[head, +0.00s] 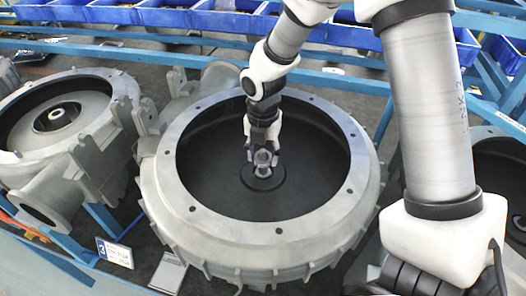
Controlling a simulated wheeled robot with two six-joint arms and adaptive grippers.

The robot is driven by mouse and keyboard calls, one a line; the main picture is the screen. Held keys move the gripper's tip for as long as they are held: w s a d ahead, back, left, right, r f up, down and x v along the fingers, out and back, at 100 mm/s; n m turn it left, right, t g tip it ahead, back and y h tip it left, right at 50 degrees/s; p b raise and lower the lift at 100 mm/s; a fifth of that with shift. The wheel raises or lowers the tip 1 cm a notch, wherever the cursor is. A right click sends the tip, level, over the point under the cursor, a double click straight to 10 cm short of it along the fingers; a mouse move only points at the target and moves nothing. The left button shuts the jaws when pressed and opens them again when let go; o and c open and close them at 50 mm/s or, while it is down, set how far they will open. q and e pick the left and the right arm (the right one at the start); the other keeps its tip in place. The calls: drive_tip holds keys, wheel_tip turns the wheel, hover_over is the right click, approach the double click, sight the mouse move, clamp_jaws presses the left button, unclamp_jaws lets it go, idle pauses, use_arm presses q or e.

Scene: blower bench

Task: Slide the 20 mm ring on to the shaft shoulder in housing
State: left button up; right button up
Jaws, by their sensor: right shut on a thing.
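The housing (165,190) is a large round grey casting with a bolt-hole rim and a dark, open bowl, in the middle of the head view. My right gripper (263,147) points down into the bowl above its centre. It is shut on a small, shiny grey piece that looks like the ring (263,157). Just below is the dark hub with the shaft (263,172) at the bowl's centre. The shaft's shoulder is too small and too hidden to make out. I cannot tell whether the ring touches the shaft. My left gripper is not in view.
Another grey housing (60,115) with a central hub stands at the left. Part of a further casting (500,165) shows at the right edge. Blue bins (220,22) and blue rails line the back. A sign marked 3 (114,252) stands at the front left.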

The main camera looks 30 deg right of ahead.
drive_tip(key=shift+f+b, duration=0.7)
drive_tip(key=shift+f, duration=0.85)
drive_tip(key=shift+r+p, duration=0.1)
drive_tip(key=shift+p, duration=0.4)
drive_tip(key=shift+f, duration=0.45)
idle(0.3)
drive_tip(key=o, duration=1.3)
drive_tip(key=shift+c, duration=0.2)
